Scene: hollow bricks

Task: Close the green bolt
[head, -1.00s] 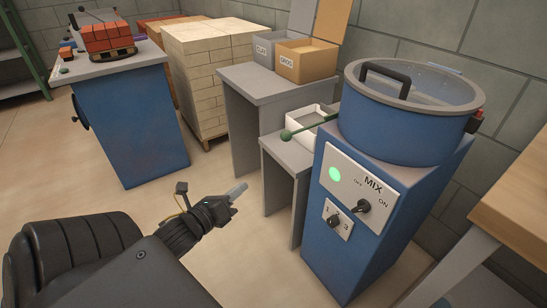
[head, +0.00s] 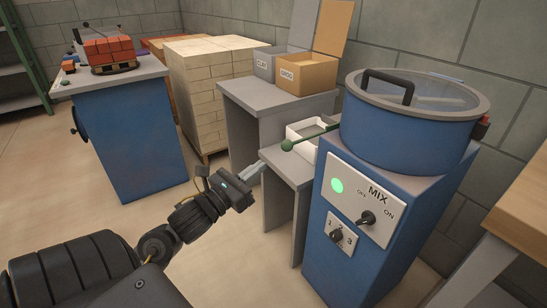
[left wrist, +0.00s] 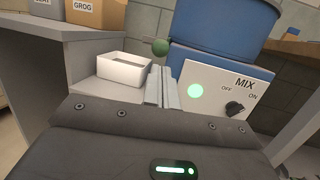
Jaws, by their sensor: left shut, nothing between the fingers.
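A green rod with a round green ball end (head: 287,145) juts out to the left beside the blue mixer (head: 400,145); it is the only bolt-like green part I see. In the left wrist view the green ball (left wrist: 160,47) shows just above and beyond my fingertips. My left gripper (head: 262,166) is shut and empty, just left of and below the ball in the head view. In the left wrist view its fingers (left wrist: 161,72) are together, with a gap in the picture to the ball. The rod's far end is hidden by the mixer. My right gripper is not in view.
A white open box (head: 305,130) stands on a low grey stand behind the rod. The mixer's panel has a lit green lamp (head: 337,185) and dark knobs. Boxes marked CLAY and GROG (head: 306,73) stand on a grey table. The floor to the left is clear.

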